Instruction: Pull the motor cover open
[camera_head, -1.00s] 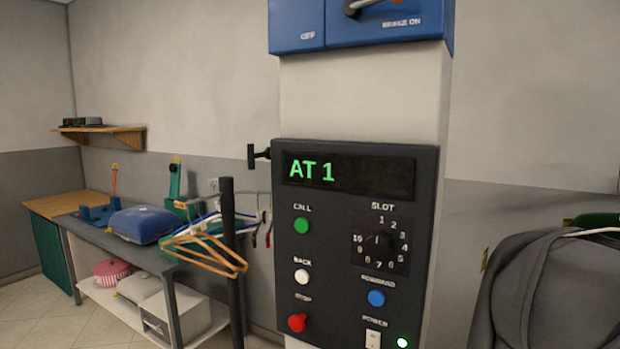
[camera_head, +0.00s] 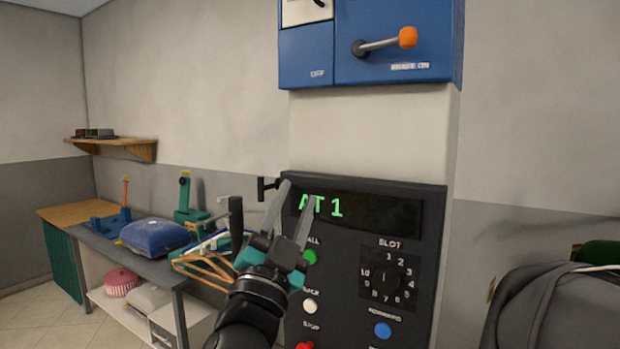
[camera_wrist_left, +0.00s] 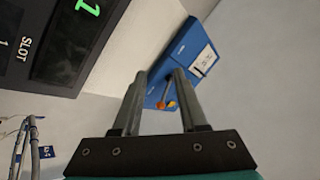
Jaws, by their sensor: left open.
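A blue housing (camera_head: 310,55) is fixed to the upper part of the pale column, cut off by the top edge of the head view. Its right part carries a lever (camera_head: 385,45) with an orange knob above a "BRAKE ON" label. I cannot tell which part is the motor cover. My left gripper (camera_head: 296,192) is open and empty, pointing up in front of the dark control panel, well below the housing. In the left wrist view the blue housing (camera_wrist_left: 183,50) shows beyond and between the open fingers, apart from them. My right gripper is not in view.
The control panel (camera_head: 430,240) with its buttons and slot dial stands behind my left gripper. A small black handle (camera_head: 268,188) juts from its left side. Hangers (camera_head: 205,265) and a workbench (camera_head: 90,233) are at left. A grey covered shape (camera_head: 560,300) is at right.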

